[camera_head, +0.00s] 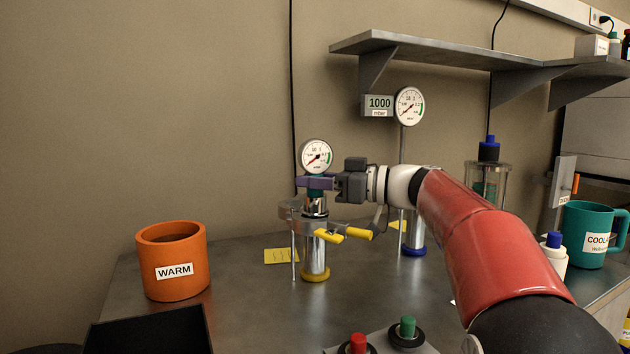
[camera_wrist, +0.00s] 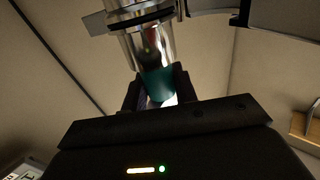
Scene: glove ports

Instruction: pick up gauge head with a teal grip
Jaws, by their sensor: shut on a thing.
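The gauge head with a teal grip (camera_head: 317,157) has a round white dial and a silver metal body below. It stands upright above a metal ring holder, over a silver cylinder with a yellow base (camera_head: 315,268). My gripper (camera_head: 316,183) reaches in from the right and is shut on it just under the dial, around the teal grip. In the wrist view the teal grip (camera_wrist: 158,84) sits between the dark fingers of my gripper (camera_wrist: 158,92), with the silver body beyond it. The fingers hide part of the grip. I cannot tell whether the body is clear of the holder.
A second gauge (camera_head: 409,106) stands behind beside a display reading 1000. A shelf (camera_head: 440,52) overhangs the back. An orange WARM pot (camera_head: 172,250) is at left, a teal COOLANT mug (camera_head: 583,222) at right. Yellow handles (camera_head: 345,234) stick out from the holder.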

